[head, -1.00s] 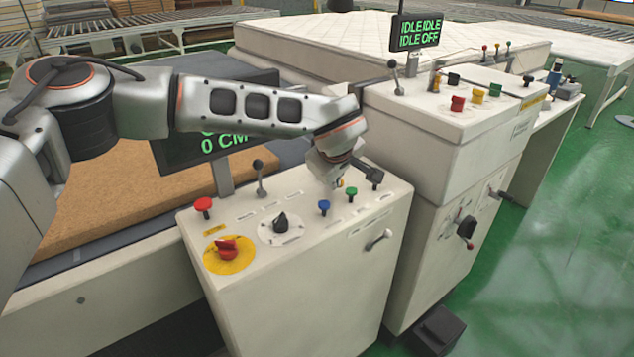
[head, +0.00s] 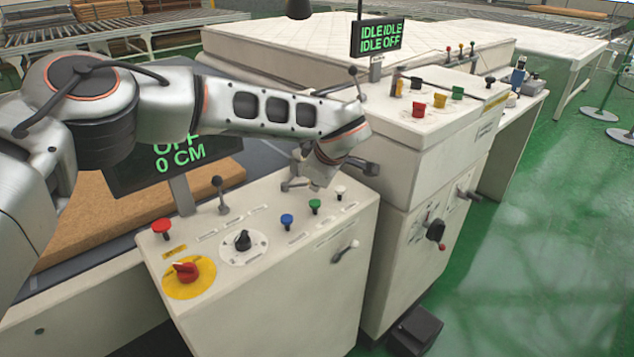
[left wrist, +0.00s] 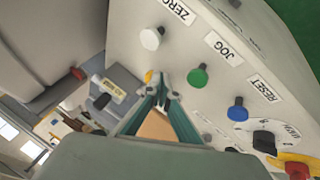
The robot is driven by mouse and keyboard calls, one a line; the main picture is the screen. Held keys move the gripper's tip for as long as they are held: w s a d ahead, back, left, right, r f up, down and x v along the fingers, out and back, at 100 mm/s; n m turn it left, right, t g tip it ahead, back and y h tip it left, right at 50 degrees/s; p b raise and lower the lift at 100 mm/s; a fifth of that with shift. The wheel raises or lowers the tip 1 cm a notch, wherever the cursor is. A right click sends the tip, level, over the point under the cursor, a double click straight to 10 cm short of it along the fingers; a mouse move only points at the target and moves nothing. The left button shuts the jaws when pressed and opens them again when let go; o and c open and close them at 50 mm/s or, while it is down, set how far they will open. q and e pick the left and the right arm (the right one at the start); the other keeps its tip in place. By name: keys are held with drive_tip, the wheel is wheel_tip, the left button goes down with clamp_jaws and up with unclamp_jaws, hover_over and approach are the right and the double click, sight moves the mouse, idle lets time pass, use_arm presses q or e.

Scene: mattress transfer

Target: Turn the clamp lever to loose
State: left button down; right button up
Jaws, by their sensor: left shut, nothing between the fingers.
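No readable label marks the clamp lever, so I cannot tell which handle it is. A thin upright lever with a dark ball (head: 220,192) stands at the back of the near console (head: 270,300). A small pale handle (head: 345,252) is on that console's front face. A black turning handle with a red tip (head: 436,231) is on the taller cabinet's front. My left gripper (head: 291,184) is over the back of the near console, behind the green and white buttons. The left wrist view shows its fingers (left wrist: 164,85) together and empty. My right gripper is not in view.
White (head: 341,190), green (head: 315,205) and blue (head: 287,220) buttons, a black dial (head: 243,241) and a red knob on yellow (head: 186,271) crowd the console top. The taller cabinet (head: 420,160) stands close on the right. Green floor (head: 520,240) is open beyond it.

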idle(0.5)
use_arm(q)
drive_tip(key=v, duration=1.2)
drive_tip(key=shift+w, duration=0.1)
